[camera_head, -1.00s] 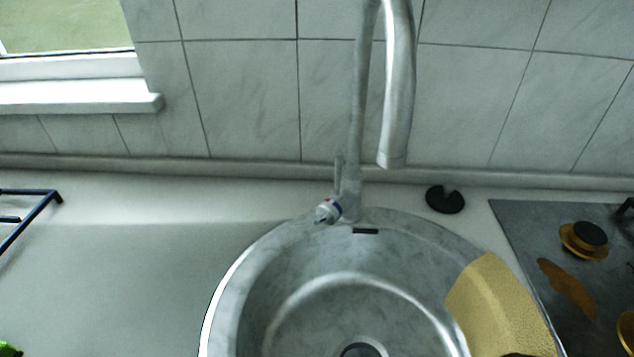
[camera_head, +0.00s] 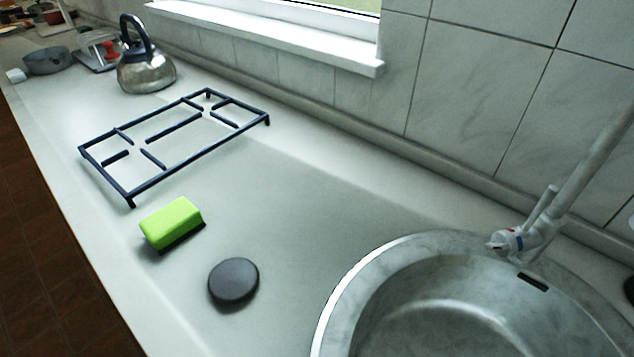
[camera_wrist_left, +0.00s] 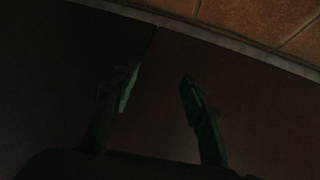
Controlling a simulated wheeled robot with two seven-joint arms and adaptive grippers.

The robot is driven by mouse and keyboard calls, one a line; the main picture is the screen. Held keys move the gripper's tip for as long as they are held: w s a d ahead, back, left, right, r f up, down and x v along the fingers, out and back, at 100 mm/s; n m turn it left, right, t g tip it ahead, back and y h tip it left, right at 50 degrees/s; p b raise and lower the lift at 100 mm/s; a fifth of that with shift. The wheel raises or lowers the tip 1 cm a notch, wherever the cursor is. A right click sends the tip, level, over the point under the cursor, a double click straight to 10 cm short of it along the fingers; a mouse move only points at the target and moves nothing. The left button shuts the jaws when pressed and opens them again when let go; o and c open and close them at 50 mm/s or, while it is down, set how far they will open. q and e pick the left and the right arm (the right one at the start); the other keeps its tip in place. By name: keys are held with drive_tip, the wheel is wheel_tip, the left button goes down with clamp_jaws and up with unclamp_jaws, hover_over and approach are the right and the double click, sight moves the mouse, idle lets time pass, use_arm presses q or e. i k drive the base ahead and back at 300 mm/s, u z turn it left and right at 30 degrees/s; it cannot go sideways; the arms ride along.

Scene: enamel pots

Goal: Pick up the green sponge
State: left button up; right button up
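The green sponge (camera_head: 172,222), a bright green block, lies on the white counter in the head view, left of the sink and near the counter's front edge. It rests flat and nothing touches it. My left gripper (camera_wrist_left: 158,88) shows only in the dark left wrist view. Its two fingers stand apart with nothing between them. The sponge is not in that view, so the distance between them cannot be told. My right gripper is in no current frame.
A round dark disc (camera_head: 233,282) lies just right of the sponge. A dark metal grate (camera_head: 188,128) lies behind it, with a kettle (camera_head: 146,72) beyond. The round sink (camera_head: 337,312) and faucet (camera_head: 545,222) are at the right. The counter between disc and sink is clear.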

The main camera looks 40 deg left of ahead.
sight(168, 227)
drive_tip(key=k, duration=0.5)
drive_tip(key=z, duration=1.8)
drive_tip(key=i, duration=0.4)
drive_tip(key=u, duration=3.3)
